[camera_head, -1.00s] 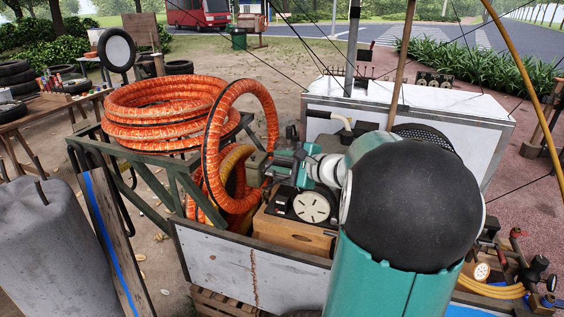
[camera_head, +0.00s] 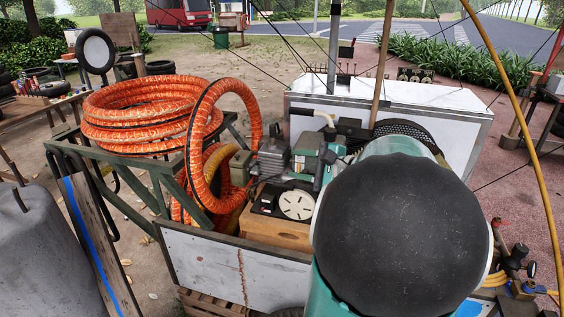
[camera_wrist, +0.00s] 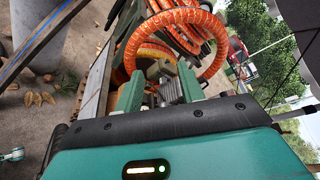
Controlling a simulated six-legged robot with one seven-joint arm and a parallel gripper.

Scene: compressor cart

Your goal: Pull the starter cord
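A small engine with a grey finned block (camera_head: 273,157) stands in the cart, left of my arm in the head view. A round white slotted disc (camera_head: 297,203) on a black housing faces up in front of it. I cannot make out the starter cord or its handle. In the wrist view my gripper (camera_wrist: 160,84) has its two green fingers apart, with nothing visibly held between them. The grey finned engine part (camera_wrist: 170,88) shows beyond and between the fingers. In the head view my arm's large dark joint hides much of the gripper.
An orange hose coil (camera_head: 150,110) lies on a green rack left of the engine, with one loop (camera_head: 193,150) standing upright close to it. A white cabinet (camera_head: 455,140) stands behind. A wooden box (camera_head: 268,230) and the cart's white side panel (camera_head: 205,262) are in front.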

